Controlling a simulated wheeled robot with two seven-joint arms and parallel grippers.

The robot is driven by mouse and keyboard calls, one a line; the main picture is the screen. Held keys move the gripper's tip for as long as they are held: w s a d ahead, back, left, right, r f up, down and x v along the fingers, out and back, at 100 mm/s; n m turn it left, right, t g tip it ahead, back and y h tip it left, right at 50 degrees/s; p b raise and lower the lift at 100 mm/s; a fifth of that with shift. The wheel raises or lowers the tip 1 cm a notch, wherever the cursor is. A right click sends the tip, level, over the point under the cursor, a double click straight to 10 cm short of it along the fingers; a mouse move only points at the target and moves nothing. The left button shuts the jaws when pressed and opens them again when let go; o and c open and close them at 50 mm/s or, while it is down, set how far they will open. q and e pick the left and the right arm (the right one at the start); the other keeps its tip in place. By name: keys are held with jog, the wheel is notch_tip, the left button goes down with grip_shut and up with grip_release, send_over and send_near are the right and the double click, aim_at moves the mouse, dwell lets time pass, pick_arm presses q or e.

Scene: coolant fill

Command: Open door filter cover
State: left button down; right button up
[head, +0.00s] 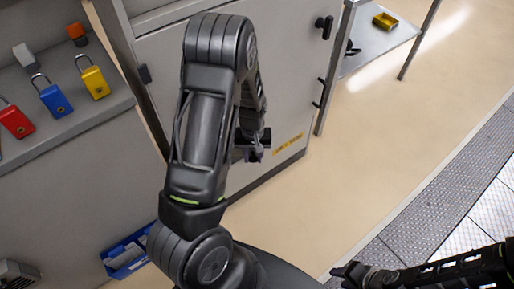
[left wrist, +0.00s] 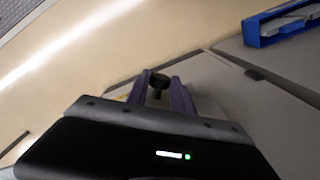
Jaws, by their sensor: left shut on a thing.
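The grey cabinet door (head: 285,85) stands ahead, with a yellow label (head: 288,144) near its lower edge. My left gripper (head: 254,152) is low against the door, partly hidden by my own arm. In the left wrist view, its two purple fingers (left wrist: 160,92) are shut on a black knob (left wrist: 158,80) in front of a grey panel (left wrist: 230,92). I cannot make out the outline of the filter cover. My right gripper (head: 350,273) is at the bottom right, away from the door; its jaw state is unclear.
A grey shelf (head: 75,125) at left bears red, blue and yellow padlocks. A blue bin (head: 128,252) is low at left and shows in the left wrist view (left wrist: 285,22). A metal table (head: 375,45) with a yellow tray (head: 385,20) stands back right. The beige floor (head: 370,150) is clear.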

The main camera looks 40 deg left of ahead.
pick_arm(q)
jog(key=s+a+m, duration=0.3)
jog(key=s+m, duration=0.6)
jog(key=s, duration=0.1)
jog(key=shift+s+a+m+b, duration=0.25)
jog(key=shift+a+m+b, duration=0.05)
jog(key=shift+b, duration=0.1)
jog(key=c, duration=1.1)
grip_release()
notch_tip(320, 180, up, 8)
jog(key=shift+f+p, duration=0.1)
jog(key=shift+p, duration=0.65)
